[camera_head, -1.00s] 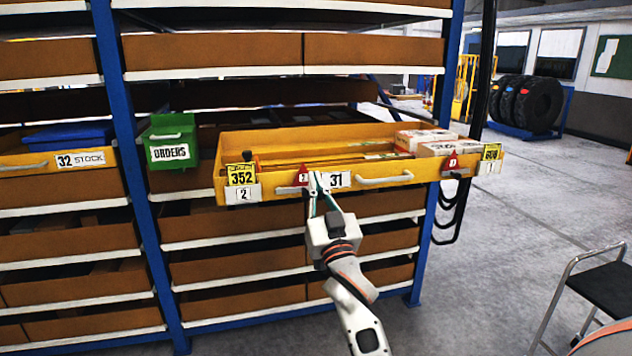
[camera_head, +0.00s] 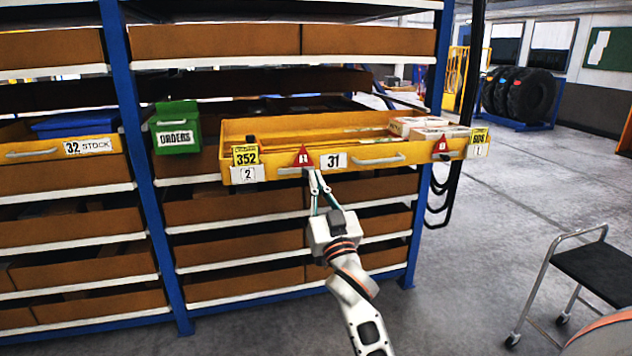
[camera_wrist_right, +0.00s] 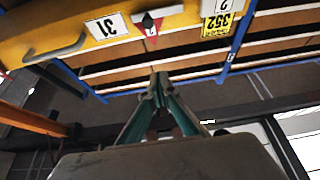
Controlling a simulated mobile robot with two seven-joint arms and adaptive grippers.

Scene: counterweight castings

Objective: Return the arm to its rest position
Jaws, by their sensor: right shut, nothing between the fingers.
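My right arm reaches up from the bottom of the head view. Its gripper (camera_head: 316,180) is shut and empty, with the fingertips just below the front of the yellow drawer marked 31 (camera_head: 390,175). In the right wrist view the closed fingertips (camera_wrist_right: 160,85) point toward the shelving, and the drawer front (camera_wrist_right: 70,32) is at the upper left, apart from them. The drawer sticks out of the rack and holds white-and-brown boxes (camera_head: 418,126) at its right end. My left gripper is not in view.
The blue-posted rack (camera_head: 140,170) holds brown bins on several shelves. A green ORDERS bin (camera_head: 175,115) and a yellow drawer marked 32 STOCK (camera_head: 35,155) are at the left. A black-topped cart (camera_head: 600,270) stands at the right. Grey floor (camera_head: 500,190) lies open between.

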